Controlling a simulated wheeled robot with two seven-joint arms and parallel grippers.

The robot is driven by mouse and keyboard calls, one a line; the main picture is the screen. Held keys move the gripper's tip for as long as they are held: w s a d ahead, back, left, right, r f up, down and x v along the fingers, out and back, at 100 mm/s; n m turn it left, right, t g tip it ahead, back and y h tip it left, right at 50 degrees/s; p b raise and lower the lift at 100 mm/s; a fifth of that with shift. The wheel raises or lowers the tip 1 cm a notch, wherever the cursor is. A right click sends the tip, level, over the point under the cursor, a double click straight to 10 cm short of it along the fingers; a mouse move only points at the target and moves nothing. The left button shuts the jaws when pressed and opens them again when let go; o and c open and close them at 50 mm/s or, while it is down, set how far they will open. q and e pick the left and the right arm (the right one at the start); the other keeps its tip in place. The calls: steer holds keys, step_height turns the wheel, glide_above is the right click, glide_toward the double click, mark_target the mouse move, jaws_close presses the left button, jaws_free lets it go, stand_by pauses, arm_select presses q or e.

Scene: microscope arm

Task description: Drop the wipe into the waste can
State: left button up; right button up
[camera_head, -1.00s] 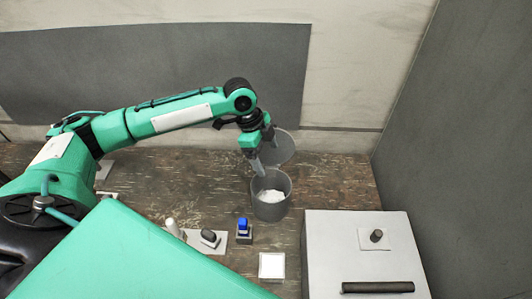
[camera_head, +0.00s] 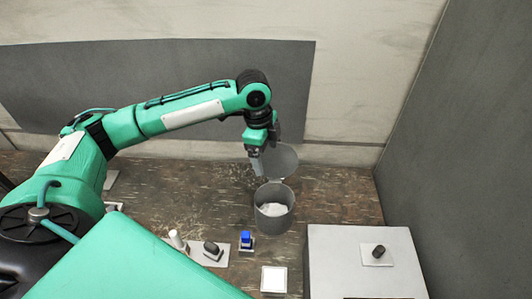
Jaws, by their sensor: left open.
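The waste can (camera_head: 273,221) is a grey round bin on the table, its round lid (camera_head: 281,160) standing open at the back. The white wipe (camera_head: 273,210) lies inside the can. My left gripper (camera_head: 258,168) is above and behind the can's rim, a little to the left, pointing down. It is open and nothing shows between its fingers. My right gripper is out of view.
A grey box (camera_head: 335,263) with a dark knob (camera_head: 379,251) stands to the right. A blue-topped item (camera_head: 246,239), a dark knob on a plate (camera_head: 211,248), a white cylinder (camera_head: 177,239) and a white square (camera_head: 274,279) lie in front. Grey walls close the back and right.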

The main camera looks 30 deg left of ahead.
arm_select(q)
step_height(320, 180, up, 14)
steer(key=a+b, duration=0.2)
steer(key=b, duration=0.2)
steer(key=shift+s+f, duration=0.15)
steer(key=shift+f, duration=0.05)
steer(key=shift+f, duration=0.1)
